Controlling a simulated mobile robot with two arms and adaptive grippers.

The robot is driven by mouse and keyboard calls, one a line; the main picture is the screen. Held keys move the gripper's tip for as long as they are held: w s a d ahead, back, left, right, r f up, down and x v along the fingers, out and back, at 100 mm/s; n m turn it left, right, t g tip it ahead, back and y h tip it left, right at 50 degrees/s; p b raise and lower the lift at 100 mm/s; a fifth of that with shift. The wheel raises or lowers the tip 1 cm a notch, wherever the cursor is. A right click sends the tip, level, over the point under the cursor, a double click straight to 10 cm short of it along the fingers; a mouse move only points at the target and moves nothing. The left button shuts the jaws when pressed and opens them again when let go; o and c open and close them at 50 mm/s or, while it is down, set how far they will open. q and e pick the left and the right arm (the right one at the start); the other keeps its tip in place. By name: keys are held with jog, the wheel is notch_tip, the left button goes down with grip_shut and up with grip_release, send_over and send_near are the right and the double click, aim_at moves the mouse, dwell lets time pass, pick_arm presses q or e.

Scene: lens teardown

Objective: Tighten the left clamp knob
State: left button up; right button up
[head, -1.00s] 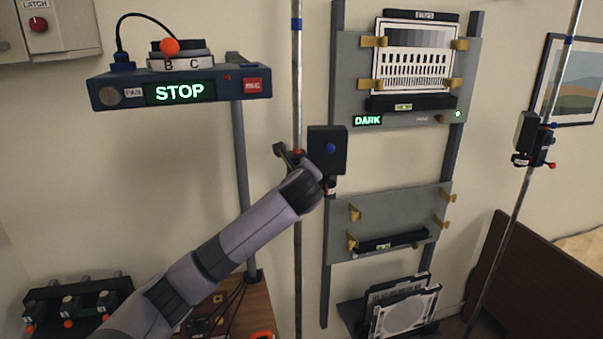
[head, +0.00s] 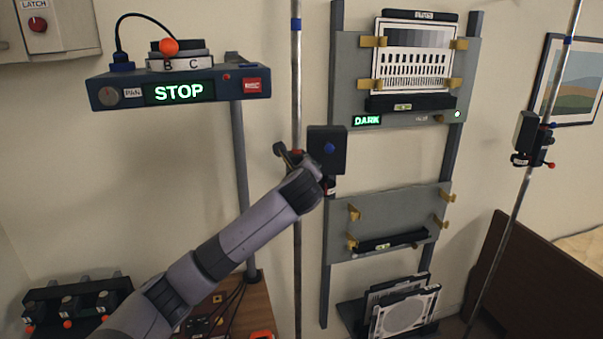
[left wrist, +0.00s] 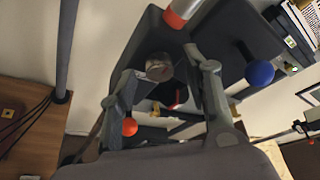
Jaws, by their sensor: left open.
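The left clamp (head: 327,165) is a dark box on the left upright pole, with a blue knob (head: 329,147) on its front. In the left wrist view the blue ball knob (left wrist: 259,72) is at the right, outside my fingers. My left gripper (head: 285,152) is at the pole, just left of the clamp body. In the left wrist view the gripper (left wrist: 168,85) is open, its fingers on either side of a round metal end (left wrist: 159,67). Contact cannot be told. An orange ball (left wrist: 130,127) shows by the left finger. My right gripper is not in view.
A second clamp (head: 525,140) sits on the right pole (head: 508,220). A rack with a chart panel (head: 415,60) and a lower plate (head: 390,220) stands right of the left pole. A console reading STOP (head: 180,92) hangs at upper left.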

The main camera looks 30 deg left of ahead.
pick_arm(q)
jog(key=shift+s, duration=0.1)
jog(key=v, duration=1.1)
jog(key=shift+s+d, duration=0.25)
jog(key=shift+d, duration=0.1)
